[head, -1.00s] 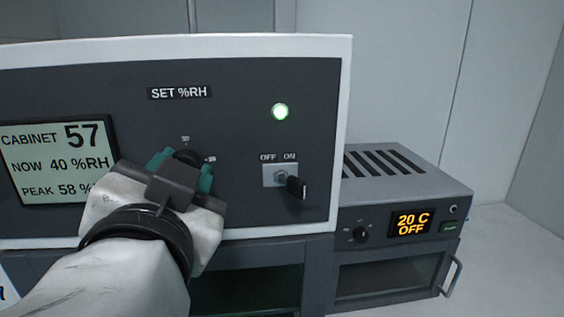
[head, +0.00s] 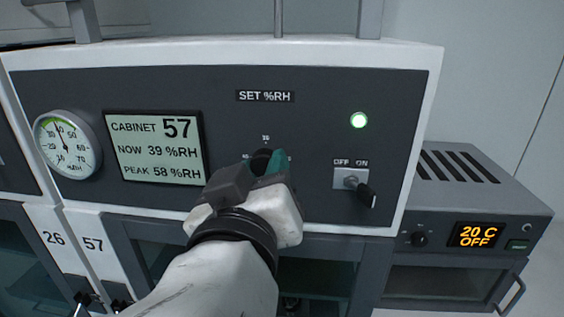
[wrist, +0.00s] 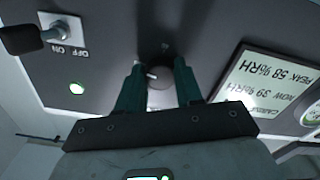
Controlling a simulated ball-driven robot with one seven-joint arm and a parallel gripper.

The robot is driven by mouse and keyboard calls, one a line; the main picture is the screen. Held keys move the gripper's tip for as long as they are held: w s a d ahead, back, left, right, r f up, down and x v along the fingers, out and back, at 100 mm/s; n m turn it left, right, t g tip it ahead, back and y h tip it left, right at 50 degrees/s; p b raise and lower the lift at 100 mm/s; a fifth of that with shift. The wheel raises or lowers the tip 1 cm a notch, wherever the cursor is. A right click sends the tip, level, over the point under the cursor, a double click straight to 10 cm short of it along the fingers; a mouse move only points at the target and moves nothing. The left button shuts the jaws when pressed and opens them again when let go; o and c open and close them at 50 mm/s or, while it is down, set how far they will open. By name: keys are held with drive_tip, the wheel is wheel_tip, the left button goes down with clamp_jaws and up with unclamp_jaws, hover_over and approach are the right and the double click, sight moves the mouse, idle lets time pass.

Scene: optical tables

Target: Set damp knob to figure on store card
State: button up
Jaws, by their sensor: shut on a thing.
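The dark round SET %RH knob (head: 262,160) is on the front of the cabinet 57 control panel (head: 310,110). My gripper (head: 268,162) is shut on it, one green finger at each side. The wrist view also shows the knob (wrist: 161,75) between the fingers, with a pale mark on it. Most scale figures around the knob are hidden or too small to read. The display (head: 156,148) reads CABINET 57, NOW 39 %RH, PEAK 58 %RH. No store card can be made out in these views.
A round dial gauge (head: 68,144) is at the panel's left. A grey oven-like unit (head: 470,200) showing 20 C OFF stands at the right.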

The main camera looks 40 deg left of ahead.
drive_tip(key=shift+f+n, duration=0.1)
drive_tip(key=shift+n, duration=0.9)
drive_tip(key=o, duration=1)
drive_tip(key=shift+o, duration=0.2)
drive_tip(key=shift+s, duration=0.1)
drive_tip(key=b+v, duration=0.2)
drive_tip(key=v, duration=0.8)
drive_tip(key=shift+s+d+b, duration=0.2)
drive_tip(key=shift+d+b, duration=0.1)
